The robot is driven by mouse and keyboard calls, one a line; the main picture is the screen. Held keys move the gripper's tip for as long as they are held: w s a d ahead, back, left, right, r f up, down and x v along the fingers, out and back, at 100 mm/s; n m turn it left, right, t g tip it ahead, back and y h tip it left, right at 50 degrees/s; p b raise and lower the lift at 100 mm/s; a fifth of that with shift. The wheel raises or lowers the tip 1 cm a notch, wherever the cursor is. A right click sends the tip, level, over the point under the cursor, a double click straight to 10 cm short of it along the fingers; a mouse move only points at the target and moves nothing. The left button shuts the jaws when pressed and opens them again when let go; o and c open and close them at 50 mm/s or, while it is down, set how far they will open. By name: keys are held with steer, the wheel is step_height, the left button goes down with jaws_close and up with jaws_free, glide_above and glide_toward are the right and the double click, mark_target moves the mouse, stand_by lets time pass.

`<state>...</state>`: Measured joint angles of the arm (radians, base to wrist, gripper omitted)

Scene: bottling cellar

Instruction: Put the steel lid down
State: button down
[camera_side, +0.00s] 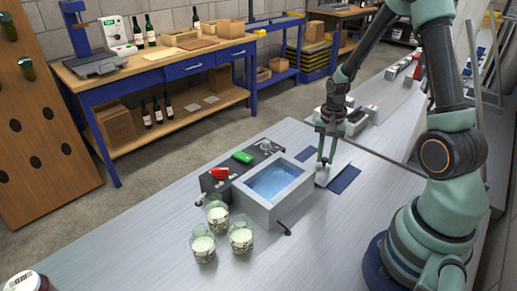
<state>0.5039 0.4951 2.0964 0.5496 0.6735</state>
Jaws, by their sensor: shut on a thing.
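My gripper (323,159) points down just right of the water basin, above the steel table (140,245). Its fingers are shut on a small pale-grey piece, the steel lid (322,176), which shows at the fingertips beside a dark blue mat (344,180). The lid is small in the picture and partly hidden by the fingers. I cannot tell whether it touches the table or the mat.
A grey basin (262,213) of water stands left of my gripper. Several glass jars (241,237) stand in front. A second blue mat (308,155) lies behind.

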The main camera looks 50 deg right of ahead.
mark_target(325, 159)
steer(key=shift+f, duration=0.1)
steer(key=c, duration=0.7)
jaws_free()
step_height(325, 159, up, 12)
steer(key=s+a+r+n+t, duration=0.1)
steer(key=a+r+n+t, duration=0.1)
steer(key=a+r+n, duration=0.3)
steer(key=s+a+r+n+t, duration=0.2)
steer(key=a+r+n, duration=0.4)
steer(key=a, duration=0.6)
steer(key=shift+a+n+t, duration=0.25)
steer(key=shift+n+t, duration=0.55)
steer(key=shift+n, duration=0.5)
steer(key=shift+s+r, duration=0.1)
